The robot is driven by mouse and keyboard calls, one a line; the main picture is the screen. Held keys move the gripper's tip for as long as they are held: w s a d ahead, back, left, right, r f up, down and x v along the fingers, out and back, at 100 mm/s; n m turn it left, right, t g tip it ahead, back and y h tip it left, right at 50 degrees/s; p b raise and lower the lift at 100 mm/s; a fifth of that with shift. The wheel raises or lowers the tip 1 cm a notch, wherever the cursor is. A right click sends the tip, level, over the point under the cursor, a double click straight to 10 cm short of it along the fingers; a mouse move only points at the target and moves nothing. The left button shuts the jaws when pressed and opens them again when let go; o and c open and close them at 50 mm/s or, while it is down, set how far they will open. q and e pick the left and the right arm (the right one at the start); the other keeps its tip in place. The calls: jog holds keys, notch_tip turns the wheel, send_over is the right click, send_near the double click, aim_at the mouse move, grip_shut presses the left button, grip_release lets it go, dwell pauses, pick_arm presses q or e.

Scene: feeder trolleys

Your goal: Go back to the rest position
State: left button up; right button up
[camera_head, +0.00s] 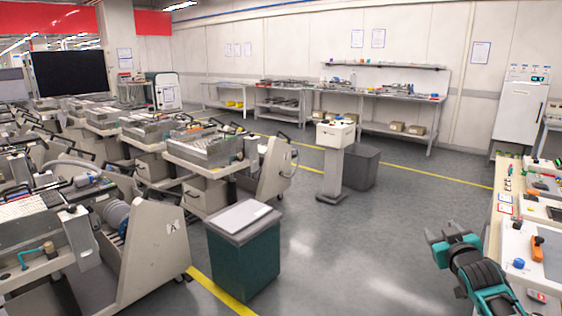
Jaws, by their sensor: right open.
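My right gripper (441,243), teal and dark grey, shows at the lower right of the head view. It is open, and I see nothing between its fingers. It is over the grey floor, left of a workbench (502,205). My left gripper is not in view. Several feeder trolleys stand on the left, the nearest one (152,247) with a side plate marked A.
A dark green bin (243,262) with a pale lid stands at centre front. Behind it are a grey pedestal with a white box (335,134) and a dark grey bin (362,168).

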jog(key=s+a+f+n+g+y, duration=0.1)
jog(key=s+a+f+y, duration=0.1)
jog(key=s+a+f, duration=0.65)
jog(key=s+a+f+g+y, duration=0.1)
jog(key=s+a+f, duration=0.3)
jog(key=s, duration=0.5)
jog(key=s+a+f+g+y, duration=0.1)
jog(key=s+a+f, duration=0.3)
jog(key=s, duration=0.4)
jog(key=s+a+f+g+y, duration=0.1)
jog(key=s+a+f+g, duration=0.1)
jog(key=s+a+f, duration=0.3)
jog(key=s+a, duration=0.1)
jog(key=s, duration=0.3)
jog(key=shift+s+a+m, duration=0.15)
jog(key=shift+s+m, duration=0.15)
jog(key=shift+f, duration=0.1)
jog(key=shift+c, duration=0.4)
